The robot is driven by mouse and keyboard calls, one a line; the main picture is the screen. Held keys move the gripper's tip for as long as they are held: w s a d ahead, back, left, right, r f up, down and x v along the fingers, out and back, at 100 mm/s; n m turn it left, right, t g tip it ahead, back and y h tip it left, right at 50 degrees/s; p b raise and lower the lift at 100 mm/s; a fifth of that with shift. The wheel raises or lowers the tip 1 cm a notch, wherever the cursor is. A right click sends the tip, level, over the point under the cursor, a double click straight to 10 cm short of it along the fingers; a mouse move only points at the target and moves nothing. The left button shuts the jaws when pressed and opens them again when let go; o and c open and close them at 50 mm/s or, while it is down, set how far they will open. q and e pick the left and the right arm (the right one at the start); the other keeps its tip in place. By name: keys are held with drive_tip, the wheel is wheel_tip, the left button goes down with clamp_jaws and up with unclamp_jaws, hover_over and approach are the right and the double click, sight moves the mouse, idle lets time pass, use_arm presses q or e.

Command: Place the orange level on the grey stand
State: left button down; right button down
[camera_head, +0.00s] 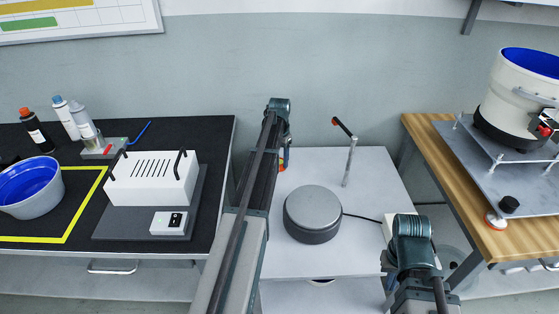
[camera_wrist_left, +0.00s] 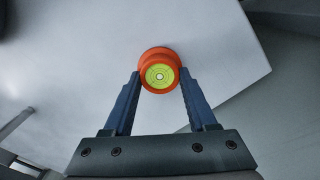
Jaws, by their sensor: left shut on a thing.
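The orange level (camera_wrist_left: 160,72) has a round yellow-green face with a bubble. In the left wrist view my left gripper (camera_wrist_left: 160,88) is shut on it, with a blue finger on each side. In the head view only a small orange part of the level (camera_head: 282,161) shows beside my left arm, over the white table. A round, flat-topped grey stand (camera_head: 312,208) is on the white table, to the right of my left arm and apart from the level. My right gripper (camera_head: 411,240) is low at the right; its fingers are not clear.
A thin post with a red-tipped arm (camera_head: 348,150) stands on the white table (camera_head: 377,183). A black cable runs right from the grey stand. The black table (camera_head: 215,165) at left holds a white box (camera_head: 150,185). A wooden table (camera_head: 430,150) at right holds a metal platform.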

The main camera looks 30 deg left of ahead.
sight(280, 161)
use_arm(q)
drive_tip(key=shift+c, duration=1)
unclamp_jaws()
drive_tip(key=shift+f, duration=0.1)
wheel_tip(280, 161, up, 12)
drive_tip(key=p, duration=1.2)
drive_tip(key=shift+r, duration=0.2)
